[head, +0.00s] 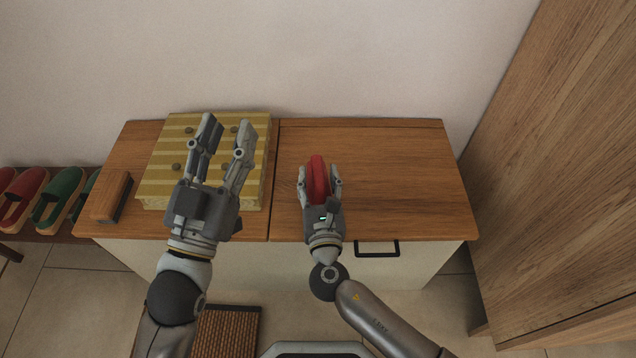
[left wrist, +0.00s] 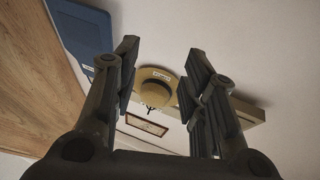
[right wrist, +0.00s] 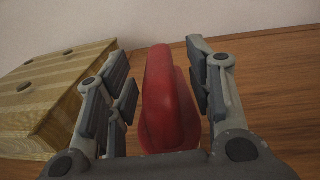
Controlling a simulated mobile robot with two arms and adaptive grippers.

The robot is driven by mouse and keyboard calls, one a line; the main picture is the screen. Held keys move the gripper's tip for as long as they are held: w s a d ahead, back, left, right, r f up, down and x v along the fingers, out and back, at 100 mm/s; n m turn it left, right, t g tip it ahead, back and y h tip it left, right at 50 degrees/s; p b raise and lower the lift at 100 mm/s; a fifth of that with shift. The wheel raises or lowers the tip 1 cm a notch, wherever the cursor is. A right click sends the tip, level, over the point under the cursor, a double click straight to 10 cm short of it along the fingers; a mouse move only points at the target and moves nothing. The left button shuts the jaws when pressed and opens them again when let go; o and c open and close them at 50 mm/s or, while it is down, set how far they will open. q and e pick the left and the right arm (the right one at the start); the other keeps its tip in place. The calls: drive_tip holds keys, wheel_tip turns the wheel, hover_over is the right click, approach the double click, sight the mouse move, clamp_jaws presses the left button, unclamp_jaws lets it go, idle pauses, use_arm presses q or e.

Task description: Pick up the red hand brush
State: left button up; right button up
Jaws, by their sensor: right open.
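The red hand brush (head: 318,178) lies on the right half of the wooden cabinet top (head: 400,170). My right gripper (head: 321,178) is open with its fingers on either side of the brush. In the right wrist view the red brush (right wrist: 166,100) stands between the two open fingers (right wrist: 165,92), with a small gap visible on both sides. Its far end is hidden behind its raised handle. My left gripper (head: 228,135) is open and empty, raised in front of the striped box. The left wrist view shows its spread fingers (left wrist: 158,85) with nothing between them.
A yellow striped box (head: 255,170) stands on the cabinet's left half; it also shows in the right wrist view (right wrist: 45,95). A wooden brush (head: 112,195) lies left of it. Slippers (head: 60,195) sit on a low rack. A tall wooden panel (head: 560,170) rises at right.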

drive_tip(key=shift+w+a, duration=0.1)
drive_tip(key=shift+w, duration=0.95)
use_arm(q)
drive_tip(key=shift+s+r+t, duration=0.25)
drive_tip(key=shift+r+t, duration=0.1)
drive_tip(key=shift+r, duration=0.15)
drive_tip(key=shift+s+r+t, duration=0.25)
drive_tip(key=shift+r+t, duration=0.1)
drive_tip(key=shift+r, duration=0.15)
use_arm(e)
drive_tip(key=shift+c, duration=0.2)
clamp_jaws()
use_arm(q)
drive_tip(key=shift+w, duration=0.1)
